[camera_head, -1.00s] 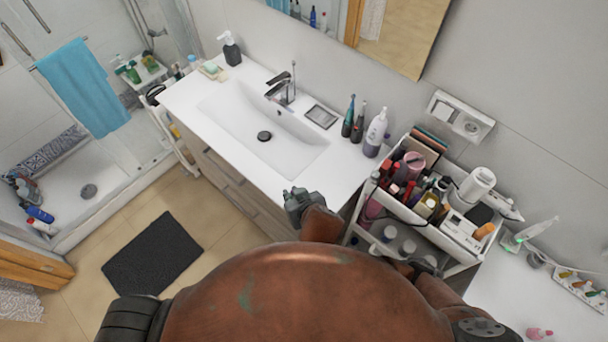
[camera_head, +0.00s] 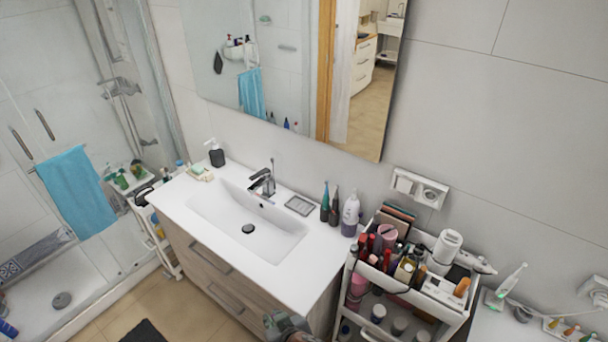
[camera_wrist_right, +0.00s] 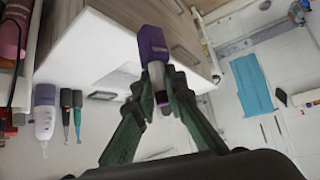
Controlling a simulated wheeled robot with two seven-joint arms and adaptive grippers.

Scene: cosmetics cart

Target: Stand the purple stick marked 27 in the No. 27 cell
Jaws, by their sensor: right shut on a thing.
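My right gripper (camera_wrist_right: 160,88) is shut on a stick with a purple cap (camera_wrist_right: 152,45) and a paler lower part, seen in the right wrist view. Small pale lettering on the purple part is too blurred to read. In the head view only part of my right gripper (camera_head: 287,326) shows at the bottom edge, in front of the vanity, and the stick cannot be made out there. My left gripper is not in view. I cannot make out a cell marked 27; the white cart's top tray (camera_head: 424,298) holds crowded cosmetics.
The white counter with its sink (camera_head: 245,222) lies behind my right gripper. Toothbrushes and a white-purple bottle (camera_head: 350,214) stand at its right end. Right of the cart, a white surface holds an electric toothbrush (camera_head: 510,284) and a small rack (camera_head: 566,330) of colourful items.

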